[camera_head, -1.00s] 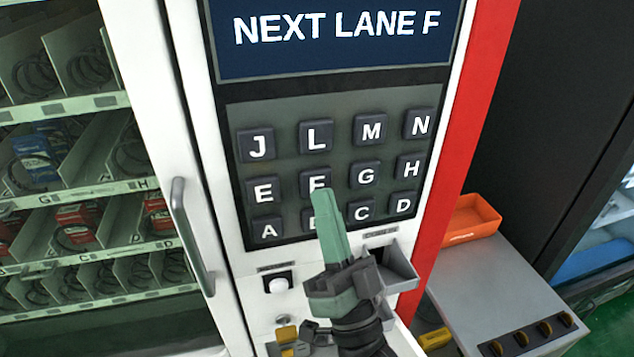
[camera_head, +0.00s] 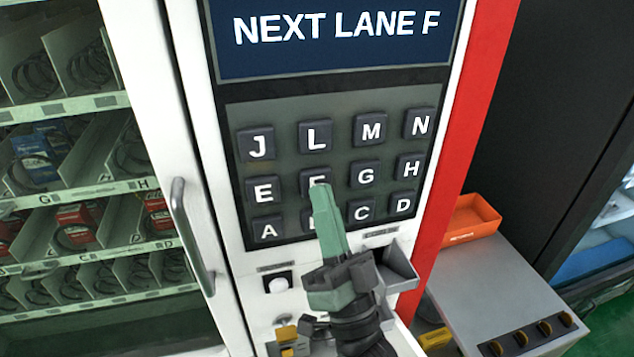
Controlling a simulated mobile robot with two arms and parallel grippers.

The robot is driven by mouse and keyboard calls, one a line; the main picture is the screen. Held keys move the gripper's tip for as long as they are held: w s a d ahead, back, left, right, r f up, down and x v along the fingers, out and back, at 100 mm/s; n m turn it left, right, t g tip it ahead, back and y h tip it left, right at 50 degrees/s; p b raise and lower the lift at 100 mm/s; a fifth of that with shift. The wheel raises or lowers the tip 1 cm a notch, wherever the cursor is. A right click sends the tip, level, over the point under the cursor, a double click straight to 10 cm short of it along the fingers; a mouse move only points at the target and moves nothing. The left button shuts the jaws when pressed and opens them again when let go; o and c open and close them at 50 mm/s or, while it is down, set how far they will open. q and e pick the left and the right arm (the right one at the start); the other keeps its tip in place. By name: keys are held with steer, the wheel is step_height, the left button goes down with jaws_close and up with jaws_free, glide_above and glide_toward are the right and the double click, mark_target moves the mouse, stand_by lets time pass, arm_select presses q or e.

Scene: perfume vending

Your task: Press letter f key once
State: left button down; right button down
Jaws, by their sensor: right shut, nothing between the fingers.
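The keypad (camera_head: 340,160) is a dark panel with several lettered keys in three rows. The F key (camera_head: 317,182) is in the middle row between E and G; its lower part is hidden by my fingertips. My right gripper (camera_head: 320,190) is shut and empty, its green fingers pointing up over the F key's lower edge. I cannot tell whether the tips touch the key. The fingers also cover much of the B key (camera_head: 307,219) below. The screen (camera_head: 340,35) above the keypad reads "NEXT LANE F". My left gripper is not in view.
A glass-fronted vending cabinet with a grey door handle (camera_head: 190,235) is at the left. A white button (camera_head: 279,285) and a small grey tray (camera_head: 398,268) sit below the keypad. An orange bin (camera_head: 470,217) stands on a grey counter (camera_head: 500,285) at the right.

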steer(key=shift+w+a, duration=0.15)
steer(key=shift+w, duration=0.25)
stand_by(0.3)
steer(key=shift+s+d, duration=0.3)
steer(key=shift+s, duration=0.55)
